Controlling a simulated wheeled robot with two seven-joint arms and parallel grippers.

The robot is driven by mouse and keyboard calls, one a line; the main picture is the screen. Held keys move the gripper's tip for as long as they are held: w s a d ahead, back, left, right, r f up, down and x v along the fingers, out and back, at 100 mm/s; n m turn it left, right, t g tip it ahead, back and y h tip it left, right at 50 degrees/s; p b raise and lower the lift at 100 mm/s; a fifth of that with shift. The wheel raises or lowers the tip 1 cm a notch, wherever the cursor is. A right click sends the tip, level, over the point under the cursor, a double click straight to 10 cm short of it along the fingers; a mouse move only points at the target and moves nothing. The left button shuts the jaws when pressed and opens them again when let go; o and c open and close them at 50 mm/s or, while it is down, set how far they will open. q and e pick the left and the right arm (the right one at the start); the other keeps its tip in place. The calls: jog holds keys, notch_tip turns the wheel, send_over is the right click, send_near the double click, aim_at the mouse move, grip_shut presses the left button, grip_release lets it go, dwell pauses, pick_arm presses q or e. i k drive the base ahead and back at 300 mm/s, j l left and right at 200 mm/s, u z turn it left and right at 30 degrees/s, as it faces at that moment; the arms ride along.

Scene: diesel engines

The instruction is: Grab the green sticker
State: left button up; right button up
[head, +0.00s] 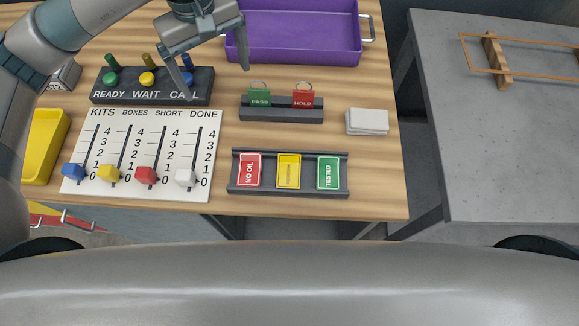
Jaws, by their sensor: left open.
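A green sticker (328,172) marked TESTED lies in the right slot of a dark rack (290,193) near the table's front edge. Beside it in the same rack are a yellow sticker (289,171) in the middle and a red NO OIL sticker (248,170) on the left. My left gripper (218,84) is open with nothing between its fingers. It hangs over the right end of the READY/WAIT/CALL panel, up and left of the rack. My right gripper is not in view.
A stand (281,115) with green PASS and red HOLD tags sits behind the rack. A white card stack (367,121) lies to its right. A purple tray (300,57) is at the back. A slider board (138,188) and yellow tray (43,146) are left. A grey table (510,130) stands right.

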aim_at(328, 172)
jog(key=k+l, duration=0.5)
jog(key=l, duration=0.15)
jog(key=k+l, duration=0.55)
jog(key=l, duration=0.15)
